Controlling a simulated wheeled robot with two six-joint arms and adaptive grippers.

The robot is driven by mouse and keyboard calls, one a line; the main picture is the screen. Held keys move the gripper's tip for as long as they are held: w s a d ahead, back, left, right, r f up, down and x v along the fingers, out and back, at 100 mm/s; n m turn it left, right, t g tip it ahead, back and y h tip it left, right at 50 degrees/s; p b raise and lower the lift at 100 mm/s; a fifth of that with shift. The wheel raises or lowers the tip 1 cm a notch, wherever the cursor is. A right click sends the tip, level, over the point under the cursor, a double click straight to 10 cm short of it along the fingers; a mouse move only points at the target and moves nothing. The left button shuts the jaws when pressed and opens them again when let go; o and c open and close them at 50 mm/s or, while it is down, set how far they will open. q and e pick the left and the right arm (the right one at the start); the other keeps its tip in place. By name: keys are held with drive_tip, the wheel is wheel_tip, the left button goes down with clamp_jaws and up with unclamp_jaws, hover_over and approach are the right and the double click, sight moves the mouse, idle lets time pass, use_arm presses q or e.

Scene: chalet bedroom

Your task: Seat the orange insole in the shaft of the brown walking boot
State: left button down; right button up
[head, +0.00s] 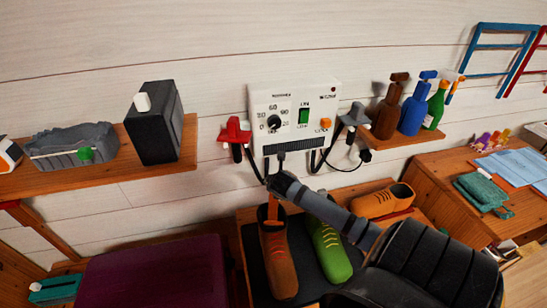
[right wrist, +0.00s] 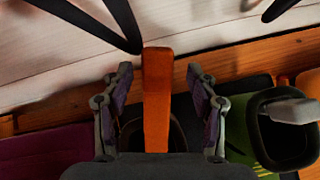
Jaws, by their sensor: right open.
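The brown walking boot (head: 278,262) stands on a dark mat, its shaft toward the wall. The orange insole (right wrist: 157,100) stands upright at the boot's shaft, and its lower part is hidden in the right wrist view. A bit of the insole also shows under my gripper in the head view (head: 272,207). My right gripper (right wrist: 158,85) is open around the insole, with a gap between it and each finger. In the head view the gripper (head: 273,190) is just above the shaft. My left gripper is not in view.
A green boot (head: 328,252) stands close beside the brown one, with a grey piece (right wrist: 292,110) at its opening. An orange-brown shoe (head: 383,200) lies behind. A white wall unit (head: 293,100) with hanging black cables is above. Spray bottles (head: 413,108) stand on the right shelf.

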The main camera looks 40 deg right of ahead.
drive_tip(key=x, duration=0.5)
drive_tip(key=shift+a+f, duration=0.15)
drive_tip(key=shift+a, duration=0.15)
drive_tip(key=shift+s+a, duration=0.1)
drive_tip(key=shift+s, duration=0.1)
drive_tip(key=shift+c, duration=1.4)
clamp_jaws()
